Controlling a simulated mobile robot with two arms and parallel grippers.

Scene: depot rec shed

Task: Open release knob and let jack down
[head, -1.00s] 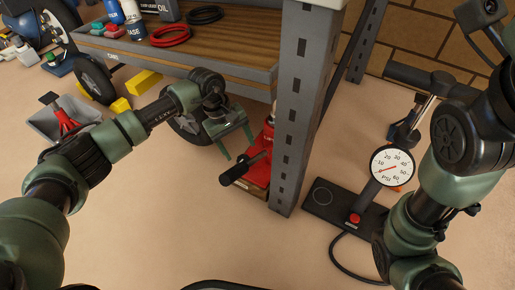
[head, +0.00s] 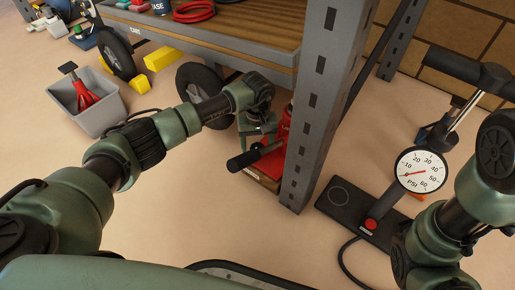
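The red bottle jack (head: 272,162) stands on the floor under the workbench, just behind and left of the grey slotted post. The release knob cannot be made out. My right arm shows at the right edge, but its gripper is out of view.
The slotted post (head: 325,100) stands close to the jack's right. A foot pump with a PSI gauge (head: 421,170) stands right of it. A wheel (head: 205,88) is under the bench. A grey bin (head: 88,103) with a red stand is at left.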

